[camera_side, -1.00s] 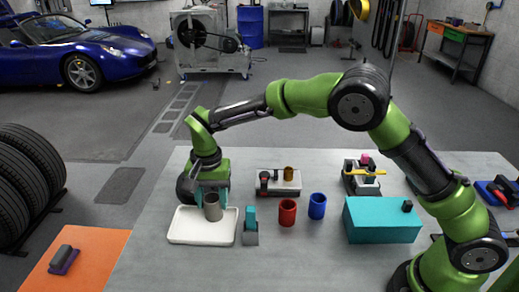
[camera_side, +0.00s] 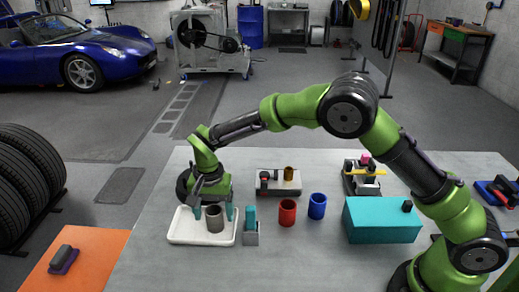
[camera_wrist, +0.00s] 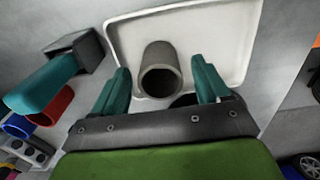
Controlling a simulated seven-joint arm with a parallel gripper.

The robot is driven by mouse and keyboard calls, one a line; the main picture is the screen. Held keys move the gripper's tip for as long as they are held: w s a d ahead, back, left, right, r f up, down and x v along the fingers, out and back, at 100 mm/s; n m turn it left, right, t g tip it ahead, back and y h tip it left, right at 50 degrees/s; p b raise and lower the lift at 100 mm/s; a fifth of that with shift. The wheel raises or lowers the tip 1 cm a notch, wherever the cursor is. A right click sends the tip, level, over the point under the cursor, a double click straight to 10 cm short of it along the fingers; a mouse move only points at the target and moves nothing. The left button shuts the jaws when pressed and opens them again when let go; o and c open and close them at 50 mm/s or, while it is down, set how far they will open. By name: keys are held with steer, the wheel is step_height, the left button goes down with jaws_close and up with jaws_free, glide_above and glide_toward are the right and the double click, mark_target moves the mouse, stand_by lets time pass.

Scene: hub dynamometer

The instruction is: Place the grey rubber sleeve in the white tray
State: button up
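The grey rubber sleeve (camera_side: 215,219) stands upright inside the white tray (camera_side: 187,238), in its right part. My gripper (camera_side: 213,212) is just behind the sleeve, with its teal fingers spread apart. In the wrist view the sleeve (camera_wrist: 161,71) shows its open end between and just beyond the two fingertips, with a gap to each finger. The tray's rim (camera_wrist: 113,45) surrounds it there. My gripper (camera_wrist: 163,80) is open and holds nothing.
A teal-handled block (camera_side: 251,228) stands close to the tray's right side. A red sleeve (camera_side: 287,212) and a blue sleeve (camera_side: 317,205) stand further right. Behind them is a grey fixture (camera_side: 283,186) with a brass-coloured sleeve. A teal box (camera_side: 381,222) stands at right.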

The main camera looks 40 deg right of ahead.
steer(key=shift+r, duration=0.1)
step_height(320, 180, up, 12)
steer(key=s+d+r+n+t+y, duration=0.1)
steer(key=s+d+r, duration=0.3)
steer(key=d+r, duration=0.25)
steer(key=s+d+r+n+t, duration=0.1)
steer(key=s+d+n+t, duration=0.1)
steer(key=s, duration=0.8)
steer(key=s+d+r+n+t+y, duration=0.1)
steer(key=s+d+n+t, duration=0.1)
steer(key=s+d+t, duration=0.2)
steer(key=s+d, duration=0.3)
steer(key=s, duration=0.3)
steer(key=shift+s+d, duration=0.15)
steer(key=shift+d, duration=0.05)
